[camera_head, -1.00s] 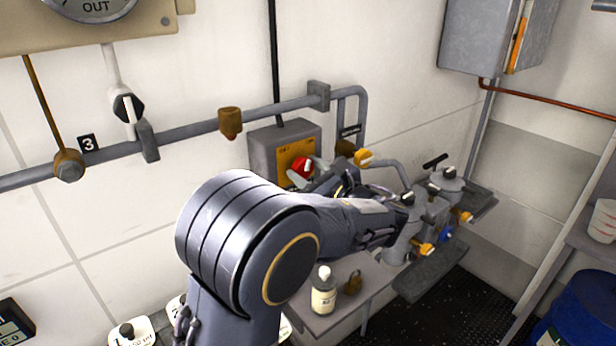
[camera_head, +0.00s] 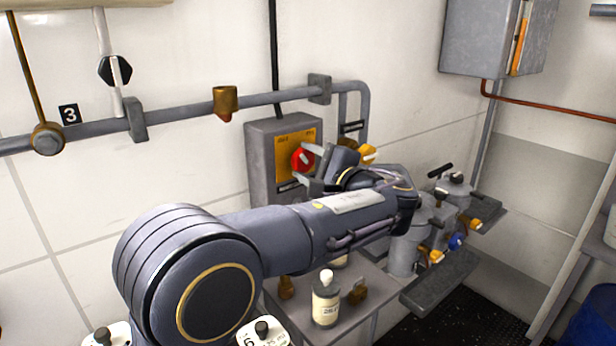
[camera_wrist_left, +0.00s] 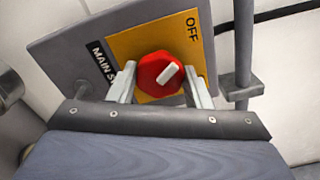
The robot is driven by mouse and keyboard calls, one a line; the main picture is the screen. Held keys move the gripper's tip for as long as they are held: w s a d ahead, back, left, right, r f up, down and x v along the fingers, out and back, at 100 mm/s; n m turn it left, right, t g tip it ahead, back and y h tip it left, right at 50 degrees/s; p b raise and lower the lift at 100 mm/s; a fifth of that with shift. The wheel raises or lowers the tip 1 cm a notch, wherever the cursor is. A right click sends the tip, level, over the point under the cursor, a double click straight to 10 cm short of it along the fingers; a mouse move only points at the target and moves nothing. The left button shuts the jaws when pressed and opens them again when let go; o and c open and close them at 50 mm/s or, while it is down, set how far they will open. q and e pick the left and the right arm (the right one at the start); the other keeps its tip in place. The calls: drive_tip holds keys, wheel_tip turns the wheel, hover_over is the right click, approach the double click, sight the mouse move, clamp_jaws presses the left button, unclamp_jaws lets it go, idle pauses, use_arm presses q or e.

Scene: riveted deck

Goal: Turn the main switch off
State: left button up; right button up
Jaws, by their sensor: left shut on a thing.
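The main switch is a grey box (camera_head: 258,165) on the wall with a yellow plate (camera_head: 283,146) and a red round knob (camera_head: 299,158). In the left wrist view the red knob (camera_wrist_left: 150,72) has a white pointer bar slanting up and to the right. The plate (camera_wrist_left: 125,45) reads OFF at its upper right, and a black label (camera_wrist_left: 103,62) reading MAIN S… is partly hidden. My left gripper (camera_head: 305,165) is shut on the red knob, one finger on each side; the fingers also show in the left wrist view (camera_wrist_left: 162,88). My right gripper is not in view.
A grey pipe (camera_head: 180,112) with a brown fitting (camera_head: 225,101) runs along the wall left of the box. Grey valves (camera_head: 405,250) stand to the right. A grey cabinet (camera_head: 480,35) hangs upper right.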

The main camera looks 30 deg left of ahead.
use_arm(q)
drive_tip(key=shift+f+n+b, duration=0.1)
drive_tip(key=shift+n+b, duration=0.9)
drive_tip(key=shift+n, duration=0.2)
drive_tip(key=o, duration=1)
drive_tip(key=v, duration=0.8)
drive_tip(key=shift+b, duration=0.35)
